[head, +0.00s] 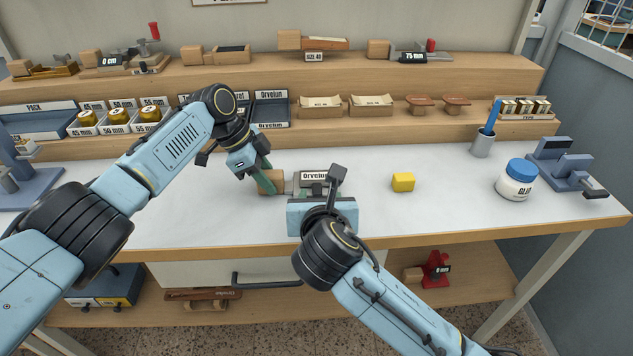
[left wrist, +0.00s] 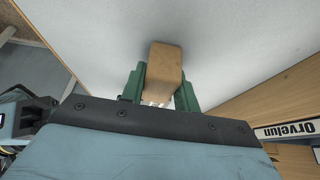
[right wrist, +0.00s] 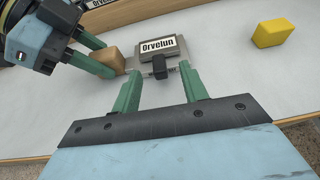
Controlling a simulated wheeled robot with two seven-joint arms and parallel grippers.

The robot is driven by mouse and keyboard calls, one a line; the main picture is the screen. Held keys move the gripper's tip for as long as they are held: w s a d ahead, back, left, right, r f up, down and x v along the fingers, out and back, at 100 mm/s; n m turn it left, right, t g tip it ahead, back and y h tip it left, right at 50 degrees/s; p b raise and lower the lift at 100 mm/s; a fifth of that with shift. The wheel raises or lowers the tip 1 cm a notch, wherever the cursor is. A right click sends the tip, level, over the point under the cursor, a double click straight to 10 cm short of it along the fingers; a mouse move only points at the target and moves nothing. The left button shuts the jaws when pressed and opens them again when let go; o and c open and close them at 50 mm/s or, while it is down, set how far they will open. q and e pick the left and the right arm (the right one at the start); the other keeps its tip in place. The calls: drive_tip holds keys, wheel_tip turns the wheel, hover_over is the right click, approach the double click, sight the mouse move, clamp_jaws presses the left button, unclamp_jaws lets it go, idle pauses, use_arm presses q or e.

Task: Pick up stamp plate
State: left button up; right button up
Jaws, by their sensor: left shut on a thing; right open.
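The stamp plate (right wrist: 158,44), a light plate lettered "Orvelun", sits in a grey metal holder (right wrist: 172,82) with a small black knob. A wooden block handle (head: 270,181) is at the holder's left end, on the white tabletop. My left gripper (left wrist: 160,88) is shut on the wooden handle, a finger on each side. My right gripper (right wrist: 160,84) is open, its fingers at the near left and right sides of the holder; I cannot tell if they touch it. In the head view my right gripper hides part of the plate and holder.
A yellow block (head: 403,182) lies right of the plate. A glue jar (head: 516,182), a cup with a blue tool (head: 482,146) and a blue-grey stand (head: 565,170) are further right. Stepped shelves (head: 365,128) with trays and tools run behind. The tabletop (head: 430,215) at front right is clear.

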sight(317, 187)
drive_tip(key=shift+x, duration=2.65)
drive_tip(key=shift+c, duration=0.2)
drive_tip(key=shift+a, duration=0.1)
clamp_jaws()
